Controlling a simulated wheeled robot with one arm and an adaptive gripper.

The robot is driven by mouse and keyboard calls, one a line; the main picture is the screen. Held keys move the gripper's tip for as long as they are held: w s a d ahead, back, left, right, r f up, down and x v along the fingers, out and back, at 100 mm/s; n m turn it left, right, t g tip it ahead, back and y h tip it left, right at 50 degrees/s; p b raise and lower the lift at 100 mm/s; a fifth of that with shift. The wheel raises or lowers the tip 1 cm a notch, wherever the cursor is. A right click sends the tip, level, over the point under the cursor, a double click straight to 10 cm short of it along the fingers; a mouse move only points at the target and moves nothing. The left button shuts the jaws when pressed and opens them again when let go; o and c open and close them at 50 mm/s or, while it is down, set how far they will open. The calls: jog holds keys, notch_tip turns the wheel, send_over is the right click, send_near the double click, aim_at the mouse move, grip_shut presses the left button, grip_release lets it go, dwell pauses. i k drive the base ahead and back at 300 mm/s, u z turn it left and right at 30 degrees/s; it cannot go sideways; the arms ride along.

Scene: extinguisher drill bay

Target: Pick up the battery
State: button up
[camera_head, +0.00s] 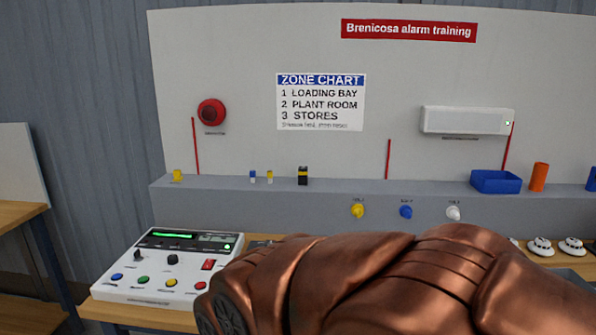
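A small upright block, black with a yellow band near its top, stands on the grey ledge and looks like the battery (303,176). It stands apart from the smaller items to its left. Nothing touches it. My gripper is not in view. My copper-coloured arm fills the lower right foreground and hides part of the bench.
A white control panel (170,264) sits on the bench at left. White detectors (540,246) lie at right.

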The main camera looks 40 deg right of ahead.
aim_at(303, 170)
jog(key=z, duration=0.6)
jog(key=i, duration=1)
jog(key=z, duration=0.65)
